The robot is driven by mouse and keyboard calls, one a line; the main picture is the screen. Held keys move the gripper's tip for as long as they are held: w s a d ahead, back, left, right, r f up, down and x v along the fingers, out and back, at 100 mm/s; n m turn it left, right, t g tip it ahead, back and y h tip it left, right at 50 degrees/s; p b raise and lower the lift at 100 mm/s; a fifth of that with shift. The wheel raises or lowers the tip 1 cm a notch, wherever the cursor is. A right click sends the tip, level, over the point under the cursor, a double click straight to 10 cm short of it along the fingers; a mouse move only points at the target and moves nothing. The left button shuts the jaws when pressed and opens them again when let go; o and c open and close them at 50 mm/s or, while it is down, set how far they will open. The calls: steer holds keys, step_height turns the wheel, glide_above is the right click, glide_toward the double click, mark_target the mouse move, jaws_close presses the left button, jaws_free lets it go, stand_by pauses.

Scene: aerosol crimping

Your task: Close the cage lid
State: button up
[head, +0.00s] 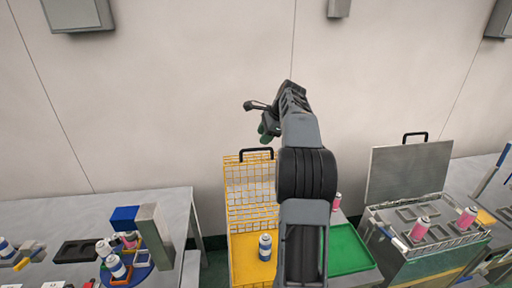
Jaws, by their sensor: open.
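The yellow wire cage stands in the middle, with a solid yellow floor (245,265) in its lower part. Its yellow mesh lid (238,190) stands raised at the back, with a black handle (256,152) on its top edge. A white and blue can (265,247) stands upright inside the cage. My gripper (262,118) is open and empty, above the lid's handle in the picture and apart from it. My arm hides the cage's right part.
A green tray (350,252) lies right of the cage, with a pink can (336,201) partly showing. Farther right, a metal basket holds pink cans (420,227) under a raised grey lid (405,172). The left table (165,198) carries a blue round fixture with cans and a grey post.

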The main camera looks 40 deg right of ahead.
mark_target(255, 149)
steer(key=x, duration=0.6)
steer(key=shift+a+f+p, duration=0.15)
steer(key=shift+f+p, duration=0.1)
steer(key=shift+p, duration=0.05)
steer(key=shift+c, duration=0.4)
jaws_close()
